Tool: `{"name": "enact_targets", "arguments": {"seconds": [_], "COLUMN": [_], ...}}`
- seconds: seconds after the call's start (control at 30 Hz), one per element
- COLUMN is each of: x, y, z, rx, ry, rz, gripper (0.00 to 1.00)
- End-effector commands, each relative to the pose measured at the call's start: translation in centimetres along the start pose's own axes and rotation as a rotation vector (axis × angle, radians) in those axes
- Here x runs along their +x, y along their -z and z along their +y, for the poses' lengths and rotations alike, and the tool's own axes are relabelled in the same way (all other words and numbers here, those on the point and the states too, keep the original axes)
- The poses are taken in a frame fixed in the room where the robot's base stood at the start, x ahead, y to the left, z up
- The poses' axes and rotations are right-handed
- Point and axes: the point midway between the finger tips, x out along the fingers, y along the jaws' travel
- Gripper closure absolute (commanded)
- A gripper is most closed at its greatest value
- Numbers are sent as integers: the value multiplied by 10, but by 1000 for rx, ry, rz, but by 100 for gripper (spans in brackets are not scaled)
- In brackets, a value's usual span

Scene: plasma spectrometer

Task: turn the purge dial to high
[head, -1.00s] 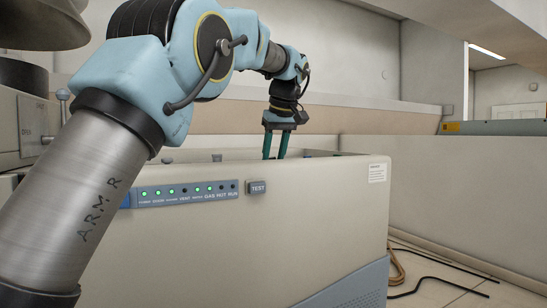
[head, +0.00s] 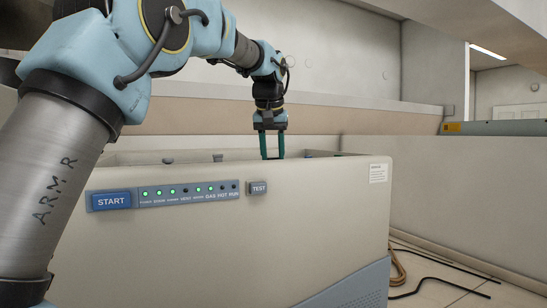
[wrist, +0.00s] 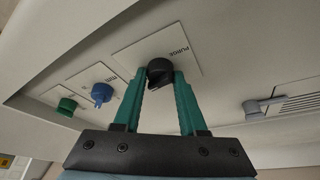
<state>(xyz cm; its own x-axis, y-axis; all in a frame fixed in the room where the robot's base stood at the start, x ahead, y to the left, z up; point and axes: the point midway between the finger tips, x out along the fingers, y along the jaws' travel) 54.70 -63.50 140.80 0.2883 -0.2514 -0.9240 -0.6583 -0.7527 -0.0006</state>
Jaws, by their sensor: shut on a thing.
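The purge dial (wrist: 159,70) is a black knob on a pale plate (wrist: 187,43) marked PURGE, seen in the wrist view. My gripper (wrist: 160,82) has its two green fingers on either side of the knob, shut on it. In the head view my gripper (head: 272,157) points down behind the top edge of the cabinet (head: 330,195), so the dial and fingertips are hidden there. The dial's setting marks are too small to read.
A blue knob (wrist: 102,92) and a green knob (wrist: 67,105) sit left of the dial in the wrist view; a grey lever (wrist: 255,106) is to its right. The cabinet front has a blue START button (head: 111,200), a row of lights and a TEST button (head: 258,188).

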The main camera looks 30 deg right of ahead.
Motion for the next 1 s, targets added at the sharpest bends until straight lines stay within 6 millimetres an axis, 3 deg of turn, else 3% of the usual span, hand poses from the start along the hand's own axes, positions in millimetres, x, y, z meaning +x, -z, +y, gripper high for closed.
{"name": "enact_targets", "arguments": {"seconds": [0.4,0.93,0.97,1.0], "x": [-1,-1,-1,-1], "y": [1,1,1,1], "z": [-2,-1,-1,-1], "rx": [172,195,195,195], "ry": [-72,-81,-81,-81], "rz": [2,2,2,2], "gripper": [100,100,57,52]}}
